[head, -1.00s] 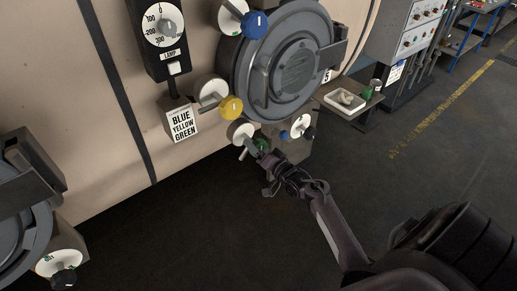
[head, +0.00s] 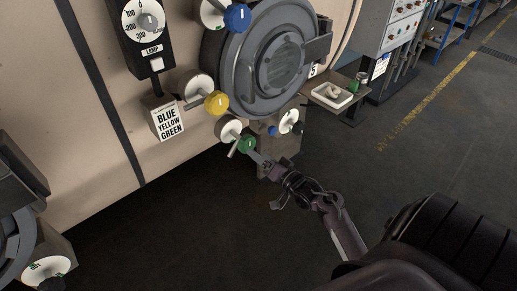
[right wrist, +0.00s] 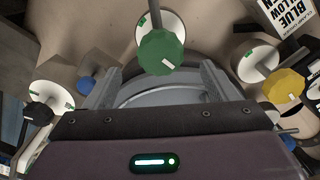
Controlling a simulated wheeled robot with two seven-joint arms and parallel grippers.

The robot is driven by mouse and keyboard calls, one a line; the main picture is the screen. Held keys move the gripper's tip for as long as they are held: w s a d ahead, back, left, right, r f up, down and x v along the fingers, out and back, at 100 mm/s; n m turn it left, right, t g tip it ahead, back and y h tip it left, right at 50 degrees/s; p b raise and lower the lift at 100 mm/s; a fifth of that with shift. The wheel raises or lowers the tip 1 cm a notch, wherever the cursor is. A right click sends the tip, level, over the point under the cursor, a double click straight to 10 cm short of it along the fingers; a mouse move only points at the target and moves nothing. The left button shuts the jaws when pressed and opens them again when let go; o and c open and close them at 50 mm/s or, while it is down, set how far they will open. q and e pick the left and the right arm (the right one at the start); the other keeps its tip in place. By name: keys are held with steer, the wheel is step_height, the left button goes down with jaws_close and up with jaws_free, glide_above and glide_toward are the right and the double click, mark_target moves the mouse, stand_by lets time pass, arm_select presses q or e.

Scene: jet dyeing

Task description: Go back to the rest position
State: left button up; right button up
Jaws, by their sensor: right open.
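My right gripper (head: 260,160) is open and empty, just below and to the right of the green knob (head: 246,144) on the machine. In the right wrist view its two fingers (right wrist: 160,82) stand wide apart. The green knob (right wrist: 161,52) shows ahead between them, towards the top, with nothing gripping it. Whether a fingertip touches the knob is hard to tell in the head view, but the wrist view shows a gap on both sides. My left gripper is not in view.
The blue knob (head: 237,17) and yellow knob (head: 216,103) stick out beside the round grey door (head: 262,62). A small shelf with a white tray (head: 345,98) is to the right. A dial with a black knob (head: 50,284) is at lower left. The dark floor (head: 180,230) is clear.

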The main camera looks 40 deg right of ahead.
steer(key=s+a+f+n+g+b, duration=0.15)
steer(key=s+a+f+g, duration=0.35)
steer(key=f, duration=1)
steer(key=s+a+f+n+g, duration=0.25)
steer(key=s+a+f, duration=0.35)
steer(key=f, duration=0.9)
steer(key=s+a+f+n+g, duration=0.1)
steer(key=s+f, duration=0.4)
steer(key=s, duration=0.5)
steer(key=s+a+f+n+g+h, duration=0.1)
steer(key=s+f+g, duration=0.4)
steer(key=s, duration=0.6)
steer(key=s+a+f+n+g, duration=0.3)
steer(key=s+f+n, duration=0.2)
steer(key=s, duration=0.6)
step_height(320, 180, down, 2)
steer(key=shift+f+h+b, duration=0.1)
steer(key=shift+h+b, duration=0.2)
steer(key=shift+b, duration=0.05)
steer(key=shift+d+g, duration=0.15)
steer(key=shift+g, duration=0.1)
